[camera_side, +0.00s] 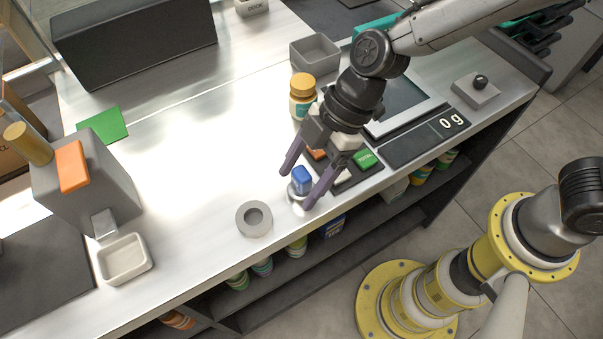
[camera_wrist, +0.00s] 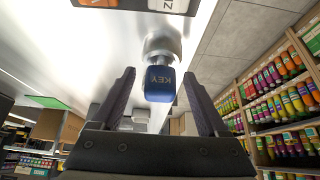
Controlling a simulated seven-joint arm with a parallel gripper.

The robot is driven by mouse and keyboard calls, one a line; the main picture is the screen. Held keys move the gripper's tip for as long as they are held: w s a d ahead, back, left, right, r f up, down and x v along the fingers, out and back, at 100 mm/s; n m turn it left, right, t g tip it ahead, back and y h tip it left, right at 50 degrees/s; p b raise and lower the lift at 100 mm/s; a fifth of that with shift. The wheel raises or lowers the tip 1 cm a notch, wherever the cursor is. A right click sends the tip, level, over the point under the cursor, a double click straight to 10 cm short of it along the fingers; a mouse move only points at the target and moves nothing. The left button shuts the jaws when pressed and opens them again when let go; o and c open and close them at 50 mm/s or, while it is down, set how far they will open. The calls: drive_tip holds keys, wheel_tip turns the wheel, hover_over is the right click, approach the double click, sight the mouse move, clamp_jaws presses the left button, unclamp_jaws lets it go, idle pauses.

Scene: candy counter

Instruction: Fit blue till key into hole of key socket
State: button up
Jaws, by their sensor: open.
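The blue till key (camera_side: 301,176) stands upright on the counter near its front edge, with a pale round base (camera_side: 296,193) below its blue head. My gripper (camera_side: 297,190) is open, one finger on each side of the key; in the wrist view gaps show between the fingers (camera_wrist: 159,75) and the head. The key socket (camera_side: 254,218), a grey ring with a round hole, lies to the left of the key, apart from it.
A keypad with orange and green keys (camera_side: 365,160) lies right of the key, beside a scale. An orange-capped jar (camera_side: 302,97) and a grey open box (camera_side: 315,58) stand behind. A dispenser with a pale tray (camera_side: 124,260) stands left. The counter's middle is clear.

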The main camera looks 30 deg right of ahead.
drive_tip(key=v, duration=1.3)
drive_tip(key=shift+d+r, duration=0.2)
drive_tip(key=shift+r, duration=0.15)
drive_tip(key=s+d+r+m+t+h, duration=0.1)
drive_tip(key=d+r+m+t, duration=0.15)
drive_tip(key=d, duration=0.55)
drive_tip(key=s+d+r+m+t+h, duration=0.1)
drive_tip(key=s+d+r+m+t, duration=0.2)
drive_tip(key=d, duration=0.5)
drive_tip(key=s+d+f+m+h, duration=0.4)
drive_tip(key=s+d+m, duration=0.3)
drive_tip(key=d+m, duration=0.3)
drive_tip(key=shift+s+f+m, duration=0.2)
drive_tip(key=shift+s+m, duration=0.1)
drive_tip(key=shift+m, duration=0.95)
